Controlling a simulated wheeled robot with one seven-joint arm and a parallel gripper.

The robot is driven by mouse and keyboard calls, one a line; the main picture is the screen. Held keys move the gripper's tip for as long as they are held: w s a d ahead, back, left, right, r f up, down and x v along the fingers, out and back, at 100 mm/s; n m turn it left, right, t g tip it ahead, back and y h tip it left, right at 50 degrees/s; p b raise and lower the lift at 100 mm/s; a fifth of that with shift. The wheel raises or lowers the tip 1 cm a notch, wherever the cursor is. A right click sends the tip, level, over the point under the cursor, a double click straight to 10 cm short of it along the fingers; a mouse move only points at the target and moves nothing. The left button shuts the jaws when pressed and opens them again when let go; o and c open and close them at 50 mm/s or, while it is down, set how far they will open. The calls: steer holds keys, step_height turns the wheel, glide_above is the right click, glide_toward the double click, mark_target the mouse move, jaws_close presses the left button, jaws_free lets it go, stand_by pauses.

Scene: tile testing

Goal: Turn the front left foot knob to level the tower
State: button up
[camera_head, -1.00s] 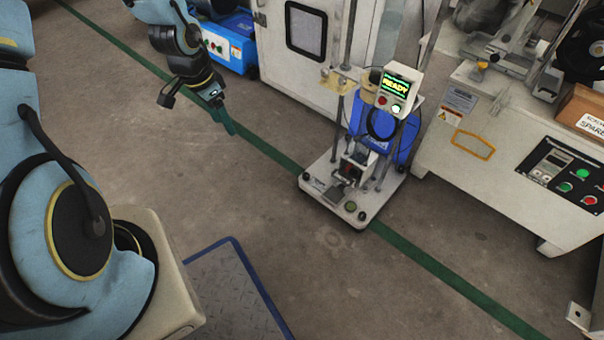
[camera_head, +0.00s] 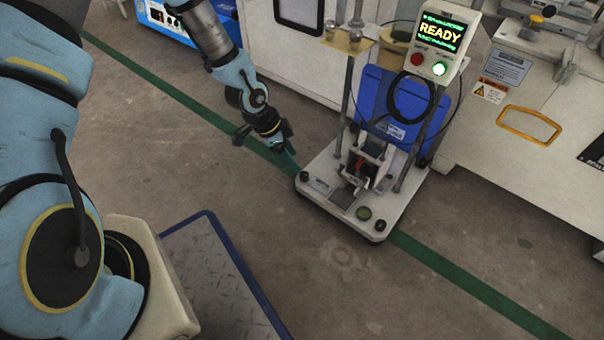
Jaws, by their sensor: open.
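The tower (camera_head: 348,85) stands on a white base plate (camera_head: 345,211) on the floor, right of centre. A small black knob (camera_head: 304,176) sits at the plate's left front corner. A screen on the tower (camera_head: 440,32) reads READY. My gripper (camera_head: 287,150) is open and empty, just beyond and left of the left corner knob, apart from it. Its fingers are small and partly overlapped in this view.
A blue-edged plate (camera_head: 230,285) lies on my near side. A white cabinet (camera_head: 540,95) with a yellow handle is at right. A green floor line (camera_head: 470,285) runs under the tower. The grey floor in front is clear.

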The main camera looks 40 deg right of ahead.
mark_target(304, 174)
steer(key=b+x, duration=0.3)
steer(key=x, duration=0.4)
steer(key=shift+f, duration=0.4)
jaws_close()
